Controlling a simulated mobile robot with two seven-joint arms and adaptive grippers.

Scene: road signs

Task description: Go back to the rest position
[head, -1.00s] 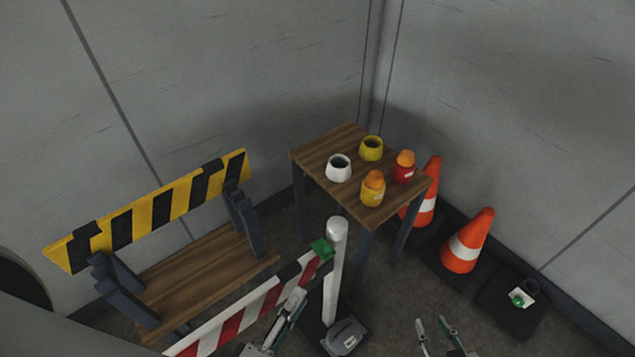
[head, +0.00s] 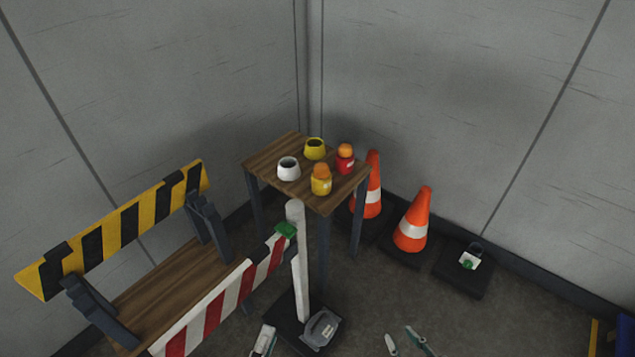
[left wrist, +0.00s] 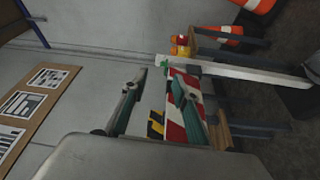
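My left gripper (head: 263,341) shows only in part at the bottom edge of the head view, below the red-and-white barrier board (head: 222,302). In the left wrist view its two fingers (left wrist: 160,92) stand apart with nothing between them. The barrier board also shows in that view (left wrist: 190,121), partly behind one finger. My right gripper (head: 404,344) is at the bottom edge of the head view, its fingers apart and empty over the dark floor. The board's end with the green clip (head: 286,230) is at the white post (head: 298,262).
A wooden table (head: 271,154) holds two pots and two jars. Two orange cones (head: 412,220) stand right of it, by a black base (head: 463,275). A black-and-yellow barrier (head: 121,228) with a wooden plank is at left. Floor right of the post is mostly clear.

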